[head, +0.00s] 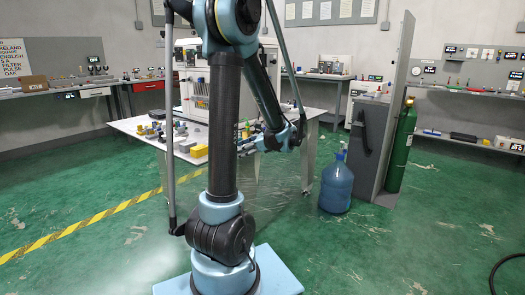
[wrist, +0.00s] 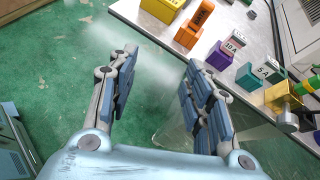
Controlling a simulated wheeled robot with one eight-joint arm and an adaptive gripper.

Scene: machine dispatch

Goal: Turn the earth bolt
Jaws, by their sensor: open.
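My gripper (wrist: 160,68) is open and empty in the wrist view, its two blue-padded fingers wide apart over the green floor beside the table edge. In the head view it is mostly hidden behind my own arm, near the white table (head: 128,126). A brass-coloured fitting (wrist: 284,98) with a green part beside it stands on the table at the right of the wrist view, apart from the fingers. I cannot tell whether this is the earth bolt; no other part is clearly recognisable as it.
Orange (wrist: 195,24), purple (wrist: 219,56) and green (wrist: 247,76) labelled blocks stand along the table edge. A white cabinet (head: 190,92) is on the table. A blue water bottle (head: 336,186) and a green gas cylinder (head: 401,148) stand at right. Open floor lies in front.

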